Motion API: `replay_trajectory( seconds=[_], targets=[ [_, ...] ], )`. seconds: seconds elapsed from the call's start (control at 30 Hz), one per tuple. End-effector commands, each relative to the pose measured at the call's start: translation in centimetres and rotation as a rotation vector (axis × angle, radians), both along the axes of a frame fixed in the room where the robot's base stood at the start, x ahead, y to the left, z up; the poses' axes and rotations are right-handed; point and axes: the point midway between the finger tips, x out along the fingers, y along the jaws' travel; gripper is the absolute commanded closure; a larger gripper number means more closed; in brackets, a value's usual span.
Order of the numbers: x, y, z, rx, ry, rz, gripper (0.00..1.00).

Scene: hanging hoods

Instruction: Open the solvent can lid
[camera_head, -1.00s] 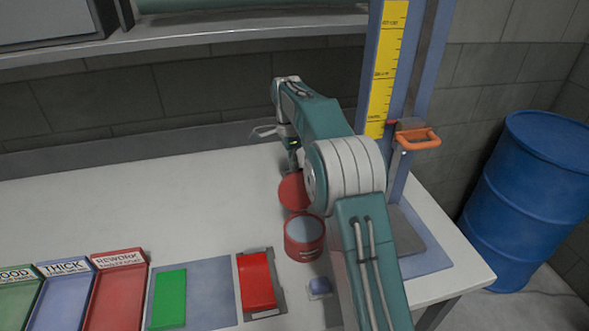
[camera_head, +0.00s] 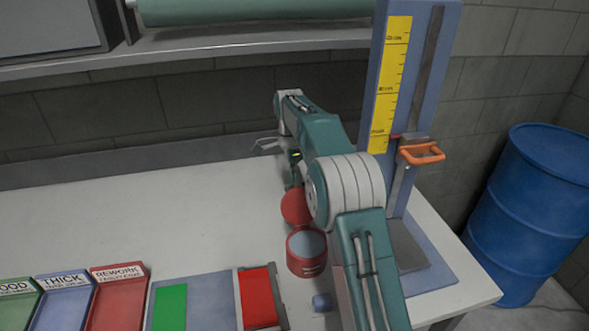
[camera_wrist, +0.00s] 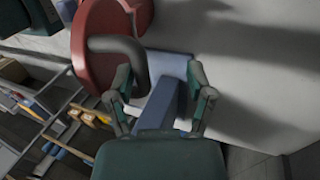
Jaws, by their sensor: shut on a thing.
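The solvent can (camera_head: 307,262) is a red can standing on the bench, with its grey-blue top side showing. Its red lid (camera_head: 296,206) stands tilted up at the can's far side, open. In the wrist view the red lid (camera_wrist: 88,60) fills the upper left and carries a dark curved handle (camera_wrist: 112,44). My gripper (camera_head: 293,172) is just behind the lid, partly hidden by my arm. In the wrist view my gripper (camera_wrist: 158,78) has its fingers around the handle's end; the exact contact is hard to see.
A green block (camera_head: 170,307), a red block (camera_head: 258,297) and a small blue item (camera_head: 322,302) lie near the front. Labelled trays (camera_head: 118,300) stand at left. A blue measuring stand (camera_head: 420,80) with an orange handle (camera_head: 422,155) rises at right. The bench's left middle is clear.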

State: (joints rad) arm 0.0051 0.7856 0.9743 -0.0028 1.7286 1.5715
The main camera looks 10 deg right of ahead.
Motion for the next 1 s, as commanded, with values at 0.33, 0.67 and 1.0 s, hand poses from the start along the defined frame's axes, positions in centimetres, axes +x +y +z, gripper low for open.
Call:
replay_trajectory(
  seconds=[0.33, 0.67, 1.0],
  targets=[
    [1.7, 0.1, 4.0, -0.001, -0.015, 0.000, 0.46],
    [2.3, 0.1, 6.0, -0.001, -0.011, 0.000, 0.46],
    [2.3, 0.1, 6.4, -0.001, -0.011, 0.000, 0.46]
  ],
)
